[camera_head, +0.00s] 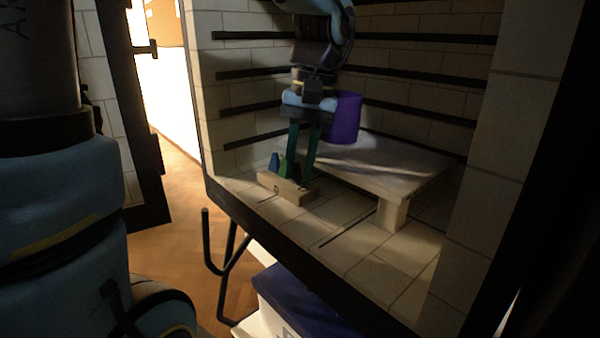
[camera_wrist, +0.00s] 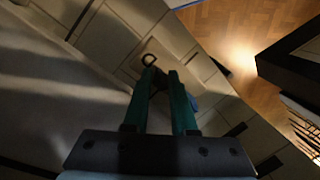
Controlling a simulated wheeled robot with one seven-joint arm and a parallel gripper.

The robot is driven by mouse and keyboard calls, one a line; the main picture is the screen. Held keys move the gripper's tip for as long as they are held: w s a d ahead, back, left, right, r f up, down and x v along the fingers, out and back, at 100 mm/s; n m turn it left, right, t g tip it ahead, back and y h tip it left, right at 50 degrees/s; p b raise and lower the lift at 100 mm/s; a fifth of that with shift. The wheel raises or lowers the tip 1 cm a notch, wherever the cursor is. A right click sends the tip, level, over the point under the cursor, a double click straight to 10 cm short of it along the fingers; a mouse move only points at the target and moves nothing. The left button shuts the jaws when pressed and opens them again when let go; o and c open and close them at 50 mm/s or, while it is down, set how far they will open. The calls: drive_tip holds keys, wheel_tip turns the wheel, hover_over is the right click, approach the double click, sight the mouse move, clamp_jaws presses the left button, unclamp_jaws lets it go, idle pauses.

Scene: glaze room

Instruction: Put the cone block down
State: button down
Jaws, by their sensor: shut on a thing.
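The cone block is a pale wooden bar (camera_head: 285,190) with a blue cone (camera_head: 275,161) and a green cone (camera_head: 284,167) standing on it. It sits low at the kiln floor's front left, upright; I cannot tell whether its underside touches the tiles. My gripper (camera_head: 299,183) points down, with its long green fingers shut on the block's right end. In the wrist view, the fingertips (camera_wrist: 160,75) are close together and hide much of the block. A bit of blue (camera_wrist: 193,102) shows beside the right finger.
A pale kiln shelf (camera_head: 390,168) on short posts (camera_head: 391,214) stands right of the block, bearing a purple cylinder (camera_head: 344,117). Dark rods (camera_head: 250,106) line the kiln walls. The kiln's front edge (camera_head: 275,238) is close. Floor tiles (camera_head: 345,230) before the shelf are bare.

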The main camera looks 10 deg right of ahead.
drive_tip(key=shift+f, duration=0.55)
drive_tip(key=c, duration=1)
unclamp_jaws()
wheel_tip(320, 180, up, 8)
drive_tip(key=d+p, duration=0.1)
drive_tip(key=shift+f, duration=0.25)
drive_tip(key=shift+d, duration=0.1)
